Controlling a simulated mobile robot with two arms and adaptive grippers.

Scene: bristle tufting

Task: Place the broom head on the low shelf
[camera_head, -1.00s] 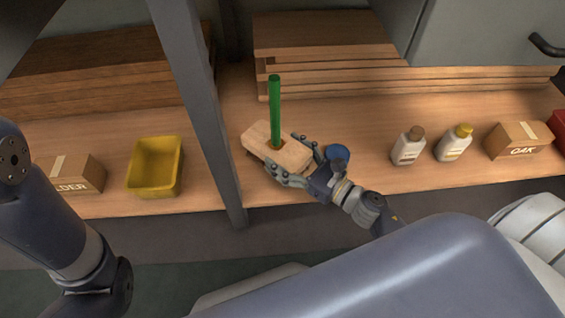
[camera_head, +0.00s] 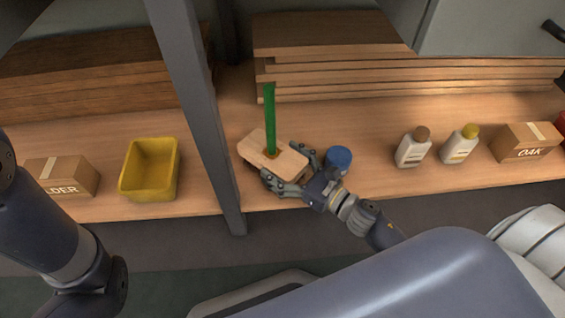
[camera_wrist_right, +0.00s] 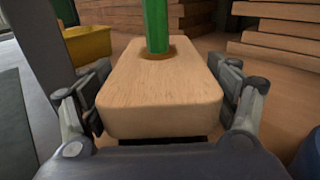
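The broom head (camera_head: 259,144) is a pale wooden block with a green rod (camera_head: 270,118) standing upright from a hole in its top. My right gripper (camera_head: 279,160) is around the block's near end, with one finger along each side; the right wrist view shows both fingers close against the block (camera_wrist_right: 160,92). The block is over the wooden shelf (camera_head: 375,184), right of a grey post. I cannot tell whether its underside touches the shelf. My left arm shows at the left edge, but its gripper is out of view.
The grey post (camera_head: 200,105) is left of the broom head. A blue-capped container (camera_head: 339,157) stands close to the right gripper. Two white bottles (camera_head: 412,152) and the OAK box (camera_head: 524,143) are farther right. Stacked boards (camera_head: 330,40) lie behind. A yellow bin (camera_head: 150,170) is left.

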